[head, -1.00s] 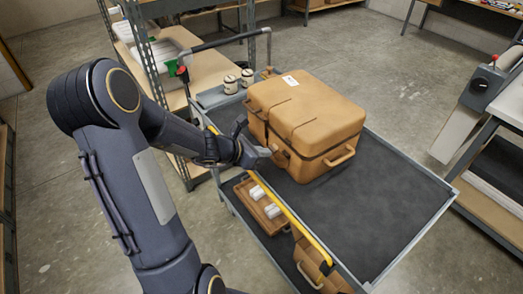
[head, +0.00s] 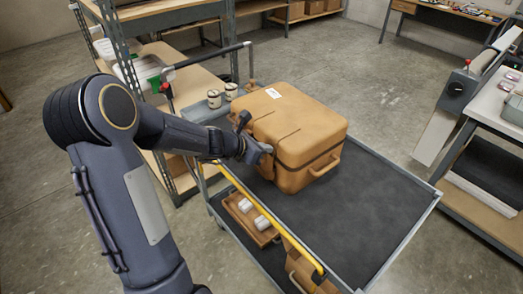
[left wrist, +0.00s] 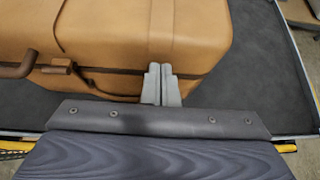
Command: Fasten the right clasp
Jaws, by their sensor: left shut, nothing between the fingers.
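The tan case (head: 300,130) stands closed on the cart's top, and its front fills the upper left wrist view (left wrist: 195,30). A brown handle (left wrist: 18,68) sticks out of its front at the left of that view, with a small brown fitting (left wrist: 60,66) beside it. My left gripper (head: 262,150) is shut and empty at the case's front side. In the left wrist view its fingertips (left wrist: 160,72) are together, up against or just before the seam below the lid. The right clasp is not clearly visible; the fingers may cover it. My right gripper is out of view.
The cart's dark top (head: 365,200) is clear right of the case. A yellow rail (head: 275,230) runs along its near edge. A lower shelf holds a tray (head: 250,220) with white items. Metal shelving stands behind my arm.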

